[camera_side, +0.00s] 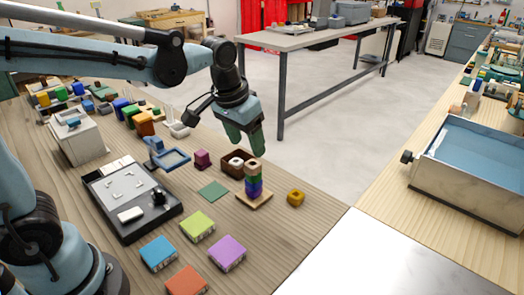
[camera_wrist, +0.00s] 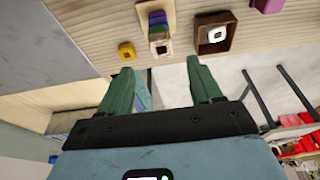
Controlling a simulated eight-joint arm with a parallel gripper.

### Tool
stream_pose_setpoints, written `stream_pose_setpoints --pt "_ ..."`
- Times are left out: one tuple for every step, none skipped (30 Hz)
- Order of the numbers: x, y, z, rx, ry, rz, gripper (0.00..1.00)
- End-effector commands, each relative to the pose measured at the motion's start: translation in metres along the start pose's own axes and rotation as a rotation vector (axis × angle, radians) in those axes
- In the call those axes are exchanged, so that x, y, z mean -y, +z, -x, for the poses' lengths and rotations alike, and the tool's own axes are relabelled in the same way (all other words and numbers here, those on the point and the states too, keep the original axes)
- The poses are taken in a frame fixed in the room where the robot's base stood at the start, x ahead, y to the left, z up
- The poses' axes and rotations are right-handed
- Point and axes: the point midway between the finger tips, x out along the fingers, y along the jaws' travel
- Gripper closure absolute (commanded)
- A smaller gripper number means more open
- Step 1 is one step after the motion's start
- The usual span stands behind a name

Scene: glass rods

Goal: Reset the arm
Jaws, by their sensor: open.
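My gripper (camera_side: 246,148) hangs from my arm above the far edge of the wooden table (camera_side: 285,235). Its two green fingers are apart with nothing between them, as the wrist view (camera_wrist: 160,66) also shows. It touches nothing. Just below it stands a stack of coloured blocks (camera_side: 253,185) on a wooden base (camera_side: 253,202), with a tan piece on top. The stack also shows in the wrist view (camera_wrist: 158,25).
A brown box (camera_side: 232,168) with a white item inside stands behind the stack. A yellow block (camera_side: 295,198) is to its right. Coloured tiles (camera_side: 198,226), a magenta block (camera_side: 202,159) and a black-framed tray (camera_side: 152,220) lie around. Space above the floor (camera_side: 340,150) is open.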

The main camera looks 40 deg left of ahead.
Motion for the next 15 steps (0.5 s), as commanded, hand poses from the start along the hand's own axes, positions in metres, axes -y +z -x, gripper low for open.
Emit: stream_pose_setpoints --pt "0.0 0.001 0.009 0.0 0.0 0.0 0.36" --pt "0.0 0.001 0.014 0.0 0.0 0.0 0.36" --pt "0.0 0.0 0.02 0.0 0.0 0.0 0.36" --pt "0.0 0.0 0.024 0.0 0.0 0.0 0.36" --pt "0.0 0.001 0.029 0.0 0.0 0.0 0.36" --pt "0.0 0.001 0.034 0.0 0.0 0.0 0.36" --pt "0.0 0.0 0.037 0.0 0.0 0.0 0.36" --pt "0.0 0.0 0.04 0.0 0.0 0.0 0.36" --pt "0.0 0.0 0.044 0.0 0.0 0.0 0.36" --pt "0.0 0.0 0.047 0.0 0.0 0.0 0.36" --pt "0.0 0.0 0.049 0.0 0.0 0.0 0.36" --pt "0.0 0.0 0.051 0.0 0.0 0.0 0.36" --pt "0.0 0.0 0.053 0.0 0.0 0.0 0.36" --pt "0.0 0.0 0.054 0.0 0.0 0.0 0.36" --pt "0.0 0.001 0.055 -0.003 0.0 0.0 0.36"
